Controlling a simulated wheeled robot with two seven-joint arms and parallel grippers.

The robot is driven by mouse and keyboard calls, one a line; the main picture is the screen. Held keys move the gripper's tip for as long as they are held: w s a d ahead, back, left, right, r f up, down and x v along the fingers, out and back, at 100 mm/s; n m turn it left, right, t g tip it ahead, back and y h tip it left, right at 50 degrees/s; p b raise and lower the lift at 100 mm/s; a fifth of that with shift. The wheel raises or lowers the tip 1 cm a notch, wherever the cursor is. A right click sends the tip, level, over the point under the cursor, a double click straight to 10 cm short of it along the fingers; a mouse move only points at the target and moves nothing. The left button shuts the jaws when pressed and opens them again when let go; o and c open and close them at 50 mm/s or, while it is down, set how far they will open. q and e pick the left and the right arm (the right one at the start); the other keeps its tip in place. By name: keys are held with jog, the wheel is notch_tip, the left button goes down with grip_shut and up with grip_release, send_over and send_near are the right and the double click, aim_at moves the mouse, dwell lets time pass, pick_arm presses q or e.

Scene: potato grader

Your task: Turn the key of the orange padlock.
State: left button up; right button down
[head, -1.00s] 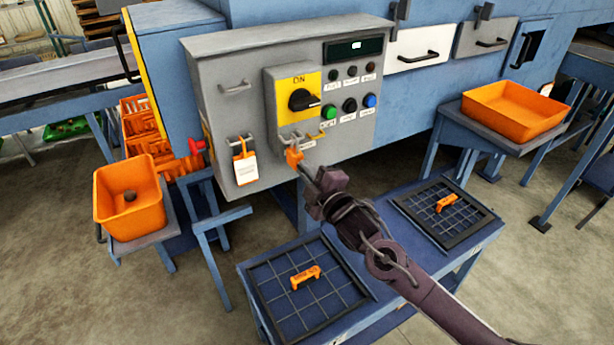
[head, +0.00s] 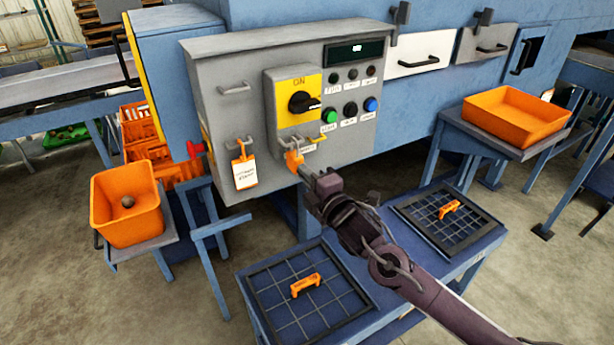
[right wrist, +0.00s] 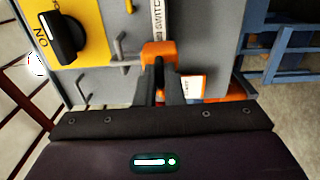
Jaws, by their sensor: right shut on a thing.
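The orange padlock (head: 292,160) hangs from the hasp below the black switch knob on the grey control box. In the right wrist view the padlock (right wrist: 160,50) is just ahead of the fingertips. My right gripper (head: 303,174) is at the underside of the padlock, and its fingers (right wrist: 160,76) are shut on the key, which they hide. The switch knob (head: 302,102) sits on a yellow plate marked ON. My left gripper is not in view.
A white tag with orange trim (head: 244,172) hangs left of the padlock. Push buttons (head: 350,109) are to the right. Below is a blue bench (head: 378,268) with two dark grids bearing orange handles. Orange crates (head: 128,225) stand on both sides.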

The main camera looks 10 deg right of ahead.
jog(key=c, duration=1.5)
grip_release()
jog(key=shift+c, duration=0.2)
jog(key=b+v, duration=0.2)
jog(key=v, duration=0.6)
jog(key=shift+w, duration=0.1)
